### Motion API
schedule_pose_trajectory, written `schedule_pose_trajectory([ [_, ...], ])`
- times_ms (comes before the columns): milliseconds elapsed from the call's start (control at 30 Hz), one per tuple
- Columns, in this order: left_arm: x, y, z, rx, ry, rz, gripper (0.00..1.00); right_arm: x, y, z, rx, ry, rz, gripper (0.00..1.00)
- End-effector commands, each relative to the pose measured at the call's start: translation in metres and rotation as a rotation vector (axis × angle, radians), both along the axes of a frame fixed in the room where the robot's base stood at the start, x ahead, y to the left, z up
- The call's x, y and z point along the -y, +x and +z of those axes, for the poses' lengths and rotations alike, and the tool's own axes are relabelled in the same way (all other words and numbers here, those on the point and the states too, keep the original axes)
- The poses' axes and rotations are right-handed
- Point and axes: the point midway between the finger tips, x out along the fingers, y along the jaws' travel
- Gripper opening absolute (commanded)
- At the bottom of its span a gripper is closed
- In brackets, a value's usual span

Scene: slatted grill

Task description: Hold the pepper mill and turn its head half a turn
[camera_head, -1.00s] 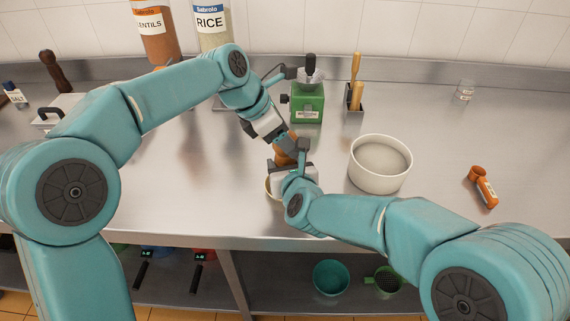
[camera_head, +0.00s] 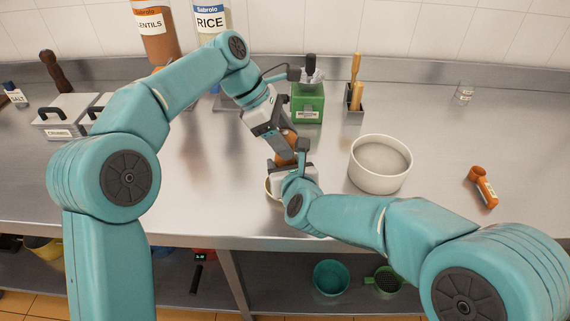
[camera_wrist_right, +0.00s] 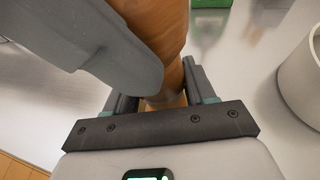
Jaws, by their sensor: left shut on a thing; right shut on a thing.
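The pepper mill is a brown wooden piece (camera_head: 282,158), mostly hidden between my two grippers in the head view. It also shows in the right wrist view (camera_wrist_right: 155,25), passing between the fingers. My left gripper (camera_head: 284,148) comes down from above and is shut on its upper part. My right gripper (camera_head: 290,162) is shut on the mill lower down, from the right and front. In the right wrist view the right fingers (camera_wrist_right: 160,95) stand on either side of the wood. A grey part crosses in front of the mill there. The mill's lower end is hidden.
A large white bowl (camera_head: 381,165) stands to the right, with an orange grinder-like piece (camera_head: 483,187) farther right. A green box (camera_head: 307,103) and a utensil holder (camera_head: 354,98) stand behind. The counter front is partly clear.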

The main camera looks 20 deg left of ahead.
Motion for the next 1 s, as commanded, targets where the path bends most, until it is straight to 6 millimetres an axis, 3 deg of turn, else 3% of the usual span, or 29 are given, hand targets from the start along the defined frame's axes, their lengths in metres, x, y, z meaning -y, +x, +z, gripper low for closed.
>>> schedule_pose_trajectory([
  [200,-0.0011,0.0017,-0.0006,0.002,0.002,-0.227,0.27,0.0007,0.0008,0.001,0.002,0.001,-0.002,0.18],
  [567,-0.0016,0.0008,-0.0004,0.0,0.002,-0.281,0.27,0.0007,0.0007,0.0009,0.002,0.001,-0.002,0.18],
  [1000,-0.0014,0.001,-0.0011,0.001,0.003,-0.562,0.27,0.0009,0.0007,0.0009,0.002,0.001,-0.002,0.18],
])
